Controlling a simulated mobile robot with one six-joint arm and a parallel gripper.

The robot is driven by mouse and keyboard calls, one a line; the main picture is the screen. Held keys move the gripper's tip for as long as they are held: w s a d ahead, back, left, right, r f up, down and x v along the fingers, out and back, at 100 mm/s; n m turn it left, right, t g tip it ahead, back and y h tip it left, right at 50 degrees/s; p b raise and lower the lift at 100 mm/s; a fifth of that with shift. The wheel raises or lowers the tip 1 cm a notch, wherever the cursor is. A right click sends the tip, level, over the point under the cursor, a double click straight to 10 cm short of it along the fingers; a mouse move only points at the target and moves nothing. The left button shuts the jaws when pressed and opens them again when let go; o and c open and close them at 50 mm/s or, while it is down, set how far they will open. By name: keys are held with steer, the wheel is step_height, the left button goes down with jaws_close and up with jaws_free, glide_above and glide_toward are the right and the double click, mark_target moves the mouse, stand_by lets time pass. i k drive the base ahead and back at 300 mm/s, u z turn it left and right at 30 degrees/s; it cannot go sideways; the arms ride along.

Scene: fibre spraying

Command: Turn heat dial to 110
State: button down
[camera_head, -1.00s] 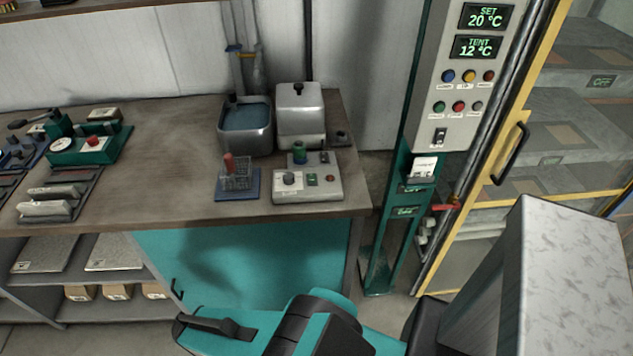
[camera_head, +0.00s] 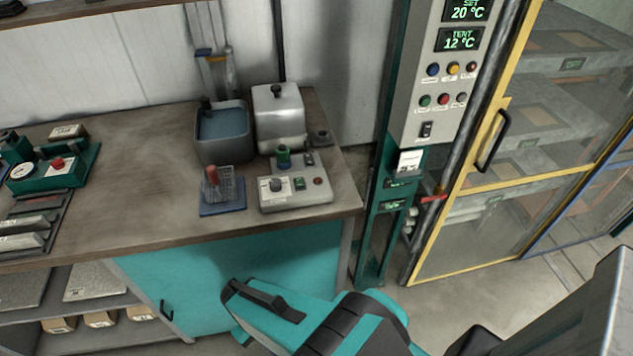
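A small grey control box (camera_head: 318,196) stands on the bench near its right front corner. It carries a pale round knob with a dark top (camera_head: 276,184), a green-topped post (camera_head: 283,156) and small red and green buttons. The knob looks like the heat dial, but its markings are too small to read. My gripper (camera_head: 240,297), teal and black, reaches in from the bottom, in front of the bench's teal panel and apart from the box. Its fingertips cannot be made out, and I see nothing held.
A water-filled grey tank (camera_head: 221,150) and a lidded metal box (camera_head: 280,120) stand behind the control box. A wire basket (camera_head: 222,187) is at its left. A control column (camera_head: 420,95) reading SET 20 °C, TENT 12 °C stands right, beside a yellow-framed glass door (camera_head: 468,190).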

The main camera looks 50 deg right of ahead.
mark_target(275, 184)
steer(key=u, duration=0.85)
steer(key=k, duration=0.1)
steer(key=z, duration=2.35)
steer(key=k, duration=1.05)
steer(key=u, duration=0.35)
steer(key=i, duration=0.8)
steer(key=u, duration=0.05)
